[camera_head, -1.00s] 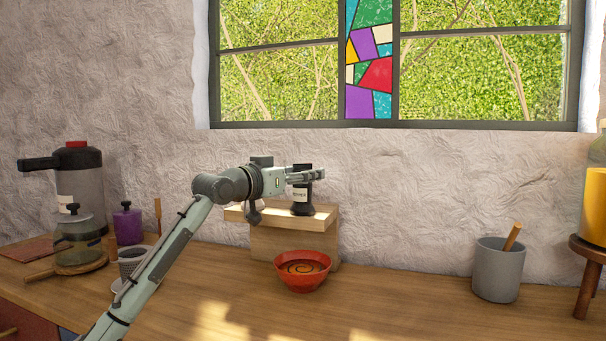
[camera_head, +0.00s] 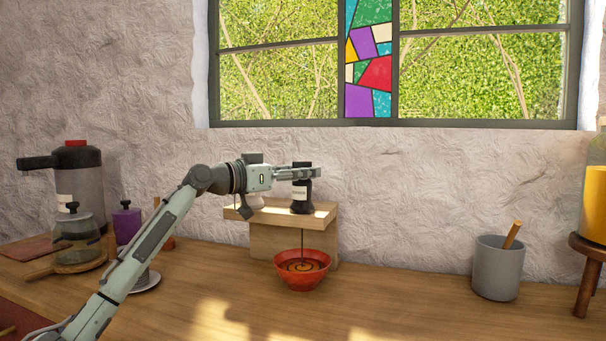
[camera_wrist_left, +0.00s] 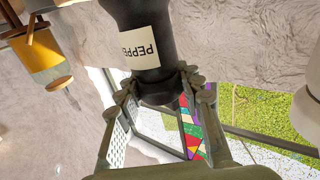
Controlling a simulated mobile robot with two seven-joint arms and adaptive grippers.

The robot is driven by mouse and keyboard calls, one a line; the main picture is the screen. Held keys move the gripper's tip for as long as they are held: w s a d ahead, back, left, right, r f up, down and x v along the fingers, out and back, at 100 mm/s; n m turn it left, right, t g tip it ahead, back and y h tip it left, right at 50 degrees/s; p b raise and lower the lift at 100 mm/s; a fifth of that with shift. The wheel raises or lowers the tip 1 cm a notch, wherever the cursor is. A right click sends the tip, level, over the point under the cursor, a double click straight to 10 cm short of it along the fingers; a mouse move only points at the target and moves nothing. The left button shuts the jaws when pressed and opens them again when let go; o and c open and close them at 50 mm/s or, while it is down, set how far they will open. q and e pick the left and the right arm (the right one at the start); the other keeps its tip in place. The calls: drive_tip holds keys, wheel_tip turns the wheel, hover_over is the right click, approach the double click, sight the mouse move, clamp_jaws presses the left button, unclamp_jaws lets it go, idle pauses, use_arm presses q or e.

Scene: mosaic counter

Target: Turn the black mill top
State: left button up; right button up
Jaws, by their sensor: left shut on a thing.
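The black mill (camera_head: 301,203) stands upright on a small wooden shelf (camera_head: 238,215) and bears a pale label; in the left wrist view the label reads "PEPPE" upside down. My left gripper (camera_head: 308,173) reaches in from the left and is shut on the black mill top (camera_head: 301,166). The wrist view shows the fingers (camera_wrist_left: 160,92) on both sides of the top. A thin dark stream (camera_head: 302,245) runs from beneath the mill into a red bowl (camera_head: 302,280) with a dark spiral inside. My right gripper is not in view.
A grey cup with a wooden stick (camera_head: 498,270) and a stool with a yellow-filled jar (camera_head: 592,205) stand right. A large flask (camera_head: 80,190), a glass pot (camera_head: 78,240) and a purple container (camera_head: 128,225) stand left. The front counter is clear.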

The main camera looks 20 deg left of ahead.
use_arm(q)
drive_tip(key=shift+f, duration=0.1)
drive_tip(key=o, duration=1.2)
drive_tip(key=shift+s+a, duration=0.1)
drive_tip(key=v, duration=1.1)
drive_tip(key=shift+s+a, duration=0.25)
drive_tip(key=shift+s, duration=0.05)
